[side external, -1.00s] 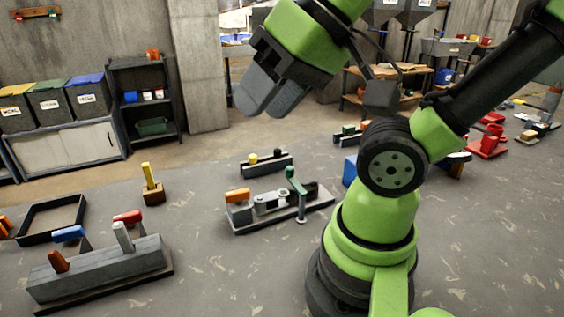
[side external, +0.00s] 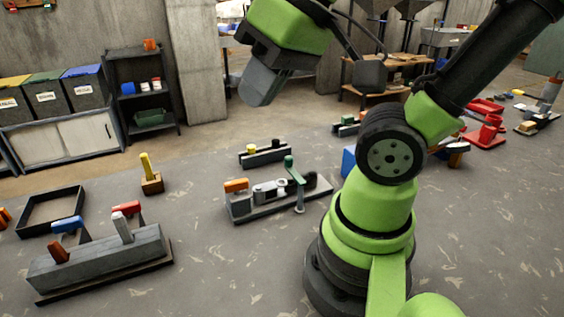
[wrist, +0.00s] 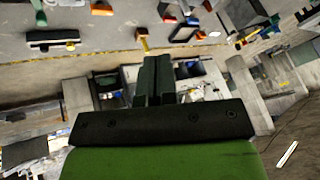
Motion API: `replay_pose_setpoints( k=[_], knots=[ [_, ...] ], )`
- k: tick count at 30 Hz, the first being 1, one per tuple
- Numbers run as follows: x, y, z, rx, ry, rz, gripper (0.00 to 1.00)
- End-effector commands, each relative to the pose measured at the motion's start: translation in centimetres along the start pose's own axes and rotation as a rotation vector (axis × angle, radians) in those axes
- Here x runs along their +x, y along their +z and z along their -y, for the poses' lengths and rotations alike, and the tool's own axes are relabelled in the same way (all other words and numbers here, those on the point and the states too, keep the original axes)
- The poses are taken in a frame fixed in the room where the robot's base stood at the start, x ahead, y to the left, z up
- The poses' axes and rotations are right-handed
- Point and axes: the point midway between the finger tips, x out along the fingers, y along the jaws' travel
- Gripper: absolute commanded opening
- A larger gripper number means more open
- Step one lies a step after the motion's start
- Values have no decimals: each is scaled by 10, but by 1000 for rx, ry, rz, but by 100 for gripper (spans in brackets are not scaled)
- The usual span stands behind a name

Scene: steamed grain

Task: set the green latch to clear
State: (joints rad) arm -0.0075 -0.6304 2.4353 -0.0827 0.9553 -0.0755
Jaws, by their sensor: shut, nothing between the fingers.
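The green latch (side external: 294,171) is a green-handled lever on a grey base (side external: 260,208) in the middle of the floor area. Its arm slopes down to the right, ending above a pale post (side external: 299,197). No "clear" marking is readable. My gripper (side external: 258,100) is high above and behind this base, well apart from the latch, with its fingers together and empty. In the wrist view, my gripper (wrist: 158,58) is shut and points at the background; a small green part near the top left is too unclear to name.
The same base carries an orange block (side external: 236,185) and grey metal parts. A grey lever box (side external: 100,258) with red, blue and white handles stands at front left. A yellow peg in a wooden block (side external: 150,178) and an empty black tray (side external: 50,211) are behind it.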

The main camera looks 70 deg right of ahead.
Motion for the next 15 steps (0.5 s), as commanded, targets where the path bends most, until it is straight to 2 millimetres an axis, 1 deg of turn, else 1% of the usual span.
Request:
replay_pose_setpoints(
  k=[8, 15],
  knots=[
    [35, -26, -19, -322, 188, 312, 0],
    [74, -45, -42, -609, 311, 613, 0]
  ],
)
